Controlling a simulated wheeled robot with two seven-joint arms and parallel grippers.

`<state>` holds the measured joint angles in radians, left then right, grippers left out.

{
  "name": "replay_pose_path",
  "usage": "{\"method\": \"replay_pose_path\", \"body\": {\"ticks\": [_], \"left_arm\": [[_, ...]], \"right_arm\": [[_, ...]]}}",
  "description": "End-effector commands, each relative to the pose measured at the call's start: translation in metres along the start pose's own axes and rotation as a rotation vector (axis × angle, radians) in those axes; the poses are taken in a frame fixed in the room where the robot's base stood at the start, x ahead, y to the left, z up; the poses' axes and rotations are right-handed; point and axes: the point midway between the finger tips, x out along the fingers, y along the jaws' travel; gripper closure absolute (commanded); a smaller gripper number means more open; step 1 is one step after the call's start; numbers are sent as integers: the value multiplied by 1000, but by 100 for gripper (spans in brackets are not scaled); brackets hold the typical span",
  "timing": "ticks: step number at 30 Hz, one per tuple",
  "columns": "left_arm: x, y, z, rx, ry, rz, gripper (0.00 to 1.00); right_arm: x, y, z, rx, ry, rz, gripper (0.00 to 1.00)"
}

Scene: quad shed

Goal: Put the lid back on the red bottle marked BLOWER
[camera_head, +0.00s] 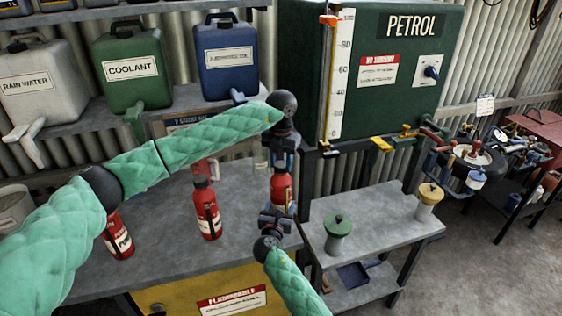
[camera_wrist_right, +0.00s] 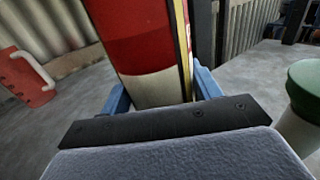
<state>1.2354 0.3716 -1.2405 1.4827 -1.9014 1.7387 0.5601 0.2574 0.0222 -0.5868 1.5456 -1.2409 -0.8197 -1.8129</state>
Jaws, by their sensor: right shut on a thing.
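A red bottle (camera_head: 281,187) stands upright at the right end of the grey bench. My right gripper (camera_head: 275,218) is shut on it from the front. In the right wrist view the bottle (camera_wrist_right: 150,45) shows red with a white band between the blue fingers. My left gripper (camera_head: 282,160) points down directly over the bottle's top and hides it. I cannot tell whether a lid is in its fingers. Two more red bottles stand to the left, one in the middle (camera_head: 207,210) and one (camera_head: 117,238) partly behind my left arm. No BLOWER marking is readable.
A red jug (camera_head: 204,168) stands behind the middle bottle. A green-lidded canister (camera_head: 338,238) and a yellow-lidded one (camera_head: 428,203) stand on the lower side table (camera_head: 385,225). The green petrol tank (camera_head: 390,60) rises behind. Coolant and other cans line the shelf.

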Motion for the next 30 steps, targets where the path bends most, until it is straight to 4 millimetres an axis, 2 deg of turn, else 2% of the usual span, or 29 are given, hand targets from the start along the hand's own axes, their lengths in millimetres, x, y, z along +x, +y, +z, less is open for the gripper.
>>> {"method": "replay_pose_path", "body": {"ticks": [1,4,10,15,19,20,23,24,30], "left_arm": [[0,0,0,0,0,0,71],[0,0,0,0,0,0,89],[0,0,0,20,0,1,90],[0,1,0,171,-1,2,90],[0,1,0,162,-1,1,90],[0,1,0,161,-1,1,61],[0,1,0,161,-1,1,41],[0,0,0,161,-1,1,37],[0,0,0,161,0,0,37]], "right_arm": [[0,0,0,1,0,0,100],[0,0,0,1,0,0,100],[0,0,0,1,0,0,100],[0,0,0,1,0,0,100],[0,0,0,1,0,0,100],[0,0,0,1,0,0,100],[0,0,0,1,0,0,100],[0,0,0,1,0,0,100],[0,0,0,1,0,0,100]]}}
